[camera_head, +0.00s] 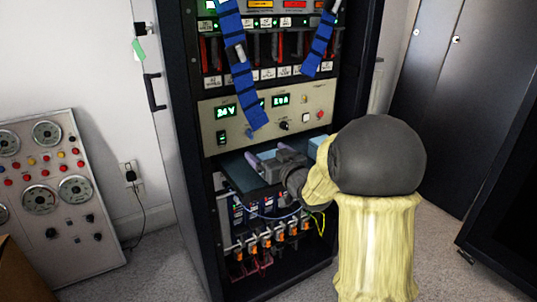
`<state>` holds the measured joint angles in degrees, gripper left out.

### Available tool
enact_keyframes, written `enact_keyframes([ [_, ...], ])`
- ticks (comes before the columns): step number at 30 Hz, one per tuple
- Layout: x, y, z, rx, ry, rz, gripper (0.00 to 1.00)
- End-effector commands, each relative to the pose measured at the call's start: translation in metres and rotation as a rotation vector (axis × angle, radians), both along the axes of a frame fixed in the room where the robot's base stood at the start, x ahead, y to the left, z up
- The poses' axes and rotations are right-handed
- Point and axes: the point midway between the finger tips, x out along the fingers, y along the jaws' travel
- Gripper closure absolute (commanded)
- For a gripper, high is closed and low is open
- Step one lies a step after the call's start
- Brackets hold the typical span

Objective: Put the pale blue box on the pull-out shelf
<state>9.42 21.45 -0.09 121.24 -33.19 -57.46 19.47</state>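The pull-out shelf (236,170) is a dark, flat tray sticking out of the rack below the beige panel. The pale blue box (317,146) shows at the right side of the shelf. My arm hides much of it, and its underside is not visible, but it appears to be at shelf level. My gripper (268,155) is over the shelf, to the left of the box. Its two pale-tipped fingers are spread apart with nothing visible between them, so it looks open and empty.
The tall dark rack (187,150) surrounds the shelf. A beige panel (268,115) with green displays sits just above, and blue straps (243,90) hang over it. Wires and orange connectors (265,240) lie below. A gauge console (60,200) stands left.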

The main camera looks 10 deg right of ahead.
Motion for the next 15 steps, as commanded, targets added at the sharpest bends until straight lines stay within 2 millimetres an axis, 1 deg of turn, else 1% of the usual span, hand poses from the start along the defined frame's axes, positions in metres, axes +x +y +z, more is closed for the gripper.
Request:
enact_keyframes([
  [7, -0.001, 0.0, 0.005, 0.0, 0.0, 0.0, 0.13],
  [11, -0.015, -0.005, 0.004, 0.0, 0.001, -0.001, 0.13],
  [15, -0.038, -0.013, 0.005, 0.001, 0.001, -0.003, 0.13],
])
